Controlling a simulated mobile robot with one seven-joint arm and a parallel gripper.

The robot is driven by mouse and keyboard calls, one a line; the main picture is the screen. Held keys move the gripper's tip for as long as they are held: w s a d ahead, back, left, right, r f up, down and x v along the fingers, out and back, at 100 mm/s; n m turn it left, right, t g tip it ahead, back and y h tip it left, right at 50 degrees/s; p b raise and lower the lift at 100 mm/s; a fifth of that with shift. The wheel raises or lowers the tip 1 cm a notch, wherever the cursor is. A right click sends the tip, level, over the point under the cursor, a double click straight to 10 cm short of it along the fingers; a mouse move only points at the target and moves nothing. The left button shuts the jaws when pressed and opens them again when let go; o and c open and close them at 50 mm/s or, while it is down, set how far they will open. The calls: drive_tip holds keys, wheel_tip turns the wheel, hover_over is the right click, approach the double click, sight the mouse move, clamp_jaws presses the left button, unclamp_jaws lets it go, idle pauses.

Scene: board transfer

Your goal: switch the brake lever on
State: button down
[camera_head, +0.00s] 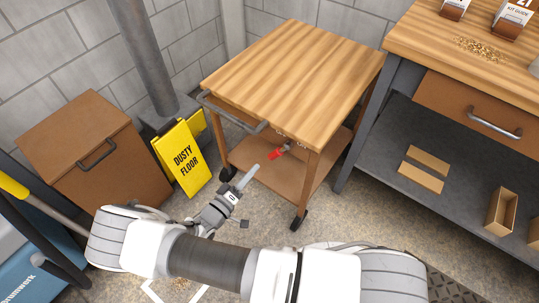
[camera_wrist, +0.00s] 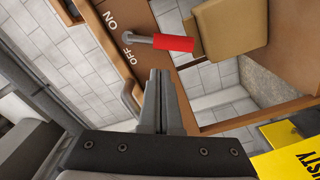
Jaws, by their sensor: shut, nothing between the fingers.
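The brake lever is a grey rod with a red grip (camera_head: 278,153), below the top of the wooden cart (camera_head: 295,75). In the wrist view the lever (camera_wrist: 172,43) extends to the right from a brown panel marked ON and OFF. Its grey end lies between the two words, closer to OFF; I cannot tell its exact setting. My gripper (camera_head: 254,170) is shut and empty, below and left of the red grip in the head view. In the wrist view its fingertips (camera_wrist: 160,73) are just below the lever, with a visible gap between them.
A cart handle (camera_head: 232,112) runs along the cart's left side. A yellow dusty floor sign (camera_head: 182,158) and a brown cabinet (camera_head: 95,150) stand to the left. A workbench (camera_head: 420,45) with a lower shelf stands to the right.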

sight(271, 155)
drive_tip(key=f, duration=0.1)
drive_tip(key=t+y, duration=0.1)
drive_tip(key=f+n, duration=0.1)
drive_tip(key=shift+a+f+t, duration=0.25)
drive_tip(key=shift+f+t, duration=0.05)
drive_tip(key=shift+f, duration=0.05)
drive_tip(key=f+b+x, duration=0.1)
drive_tip(key=b+x, duration=0.1)
drive_tip(key=x, duration=0.8)
drive_tip(key=shift+r+b, duration=0.4)
drive_tip(key=shift+s+d+f+n+p, duration=0.25)
drive_tip(key=shift+f+n+p, duration=0.1)
drive_tip(key=shift+n, duration=0.25)
drive_tip(key=shift+s+d+f+n+p, duration=0.15)
drive_tip(key=shift+s+d+n+p, duration=0.1)
drive_tip(key=shift+n+p, duration=0.25)
drive_tip(key=s+d+f+n+g+y+p, duration=0.1)
drive_tip(key=s+d+n+p, duration=0.3)
drive_tip(key=n, duration=0.6)
drive_tip(key=shift+s+d+f+p, duration=0.2)
drive_tip(key=shift+s+d+p, duration=0.1)
drive_tip(key=shift+d+p, duration=0.9)
